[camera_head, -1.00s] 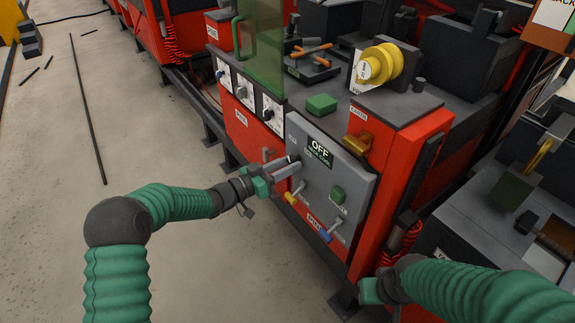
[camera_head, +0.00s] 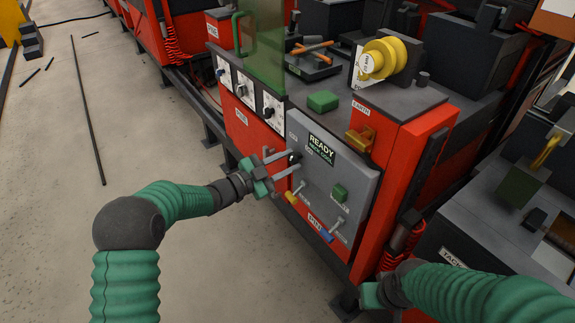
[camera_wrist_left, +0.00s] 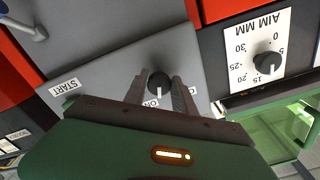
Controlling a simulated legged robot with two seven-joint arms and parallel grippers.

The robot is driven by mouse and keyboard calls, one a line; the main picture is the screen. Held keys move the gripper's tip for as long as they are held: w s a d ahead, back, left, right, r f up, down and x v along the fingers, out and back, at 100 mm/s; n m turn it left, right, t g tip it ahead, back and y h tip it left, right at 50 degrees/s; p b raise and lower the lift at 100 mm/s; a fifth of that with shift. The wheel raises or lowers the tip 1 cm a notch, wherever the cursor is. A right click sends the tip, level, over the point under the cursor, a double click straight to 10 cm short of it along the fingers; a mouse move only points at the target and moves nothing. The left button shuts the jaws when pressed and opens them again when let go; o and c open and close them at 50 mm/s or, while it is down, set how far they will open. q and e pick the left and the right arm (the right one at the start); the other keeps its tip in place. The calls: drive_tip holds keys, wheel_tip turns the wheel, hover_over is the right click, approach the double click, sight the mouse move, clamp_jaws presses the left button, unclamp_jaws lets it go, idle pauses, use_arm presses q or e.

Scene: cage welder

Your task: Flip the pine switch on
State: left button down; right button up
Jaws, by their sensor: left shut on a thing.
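The switch is a round black knob (camera_head: 295,157) on the grey sloping panel (camera_head: 350,180) of the red machine. A small display (camera_head: 321,146) above it reads READY with a smaller line below. My left gripper (camera_head: 291,163) has its two fingers on either side of the knob, shut on it. In the left wrist view the knob (camera_wrist_left: 159,84) sits between the fingers, its white mark toward the gripper, with labels partly hidden by the fingers. My right gripper (camera_head: 371,293) is low at the right, beside the machine; its jaws cannot be made out.
Several white dials (camera_head: 245,91) line the machine's left front. A yellow spool (camera_head: 378,60) stands on top.

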use_arm(q)
drive_tip(key=shift+m+b, duration=0.45)
drive_tip(key=shift+m, duration=0.75)
drive_tip(key=c, duration=1)
unclamp_jaws()
drive_tip(key=shift+c, duration=0.2)
drive_tip(key=shift+s+a, duration=0.15)
drive_tip(key=shift+a, duration=0.25)
drive_tip(key=p+v, duration=0.4)
drive_tip(key=v, duration=1.2)
